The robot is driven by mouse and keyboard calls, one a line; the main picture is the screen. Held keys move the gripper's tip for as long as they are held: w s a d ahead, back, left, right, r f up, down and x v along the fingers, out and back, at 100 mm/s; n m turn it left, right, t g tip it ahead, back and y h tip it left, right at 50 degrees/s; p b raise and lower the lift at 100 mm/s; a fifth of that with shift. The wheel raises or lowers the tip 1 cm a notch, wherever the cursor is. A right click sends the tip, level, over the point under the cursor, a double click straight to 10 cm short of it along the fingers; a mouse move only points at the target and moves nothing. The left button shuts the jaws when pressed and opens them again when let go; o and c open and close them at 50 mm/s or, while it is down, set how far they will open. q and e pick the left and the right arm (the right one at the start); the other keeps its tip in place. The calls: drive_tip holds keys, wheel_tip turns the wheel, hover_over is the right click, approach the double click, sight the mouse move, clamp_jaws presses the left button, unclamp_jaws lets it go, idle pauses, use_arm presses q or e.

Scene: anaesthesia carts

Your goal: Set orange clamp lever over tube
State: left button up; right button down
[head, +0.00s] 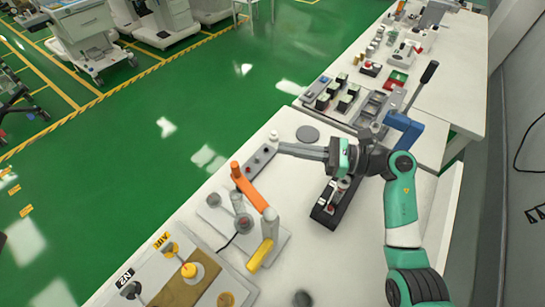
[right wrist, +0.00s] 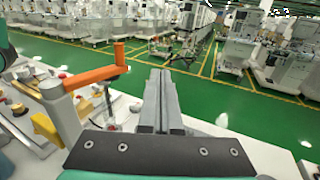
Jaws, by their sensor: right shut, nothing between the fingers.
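The orange clamp lever (head: 250,188) sits on a grey post, its free end pointing up and to the left, with a yellow handle (head: 261,255) below the post. The lever also shows at the left of the right wrist view (right wrist: 90,77). Grey cylindrical parts (head: 241,216) stand on the fixture plate beside it; I cannot tell which one is the tube. My right gripper (head: 277,148) is shut and empty, above and to the right of the lever, apart from it. Its fingers fill the middle of the right wrist view (right wrist: 162,88). My left gripper is not in view.
A grey strip with a red button (head: 249,168) lies near the lever. A black fixture (head: 330,208) stands below my right wrist. A tan panel (head: 190,285) with yellow knobs is at the front. A flat grey disc (head: 307,134) lies beyond the gripper, with bare table around it.

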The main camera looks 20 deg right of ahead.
drive_tip(key=d, duration=0.5)
drive_tip(key=shift+w, duration=0.3)
drive_tip(key=shift+a, duration=0.1)
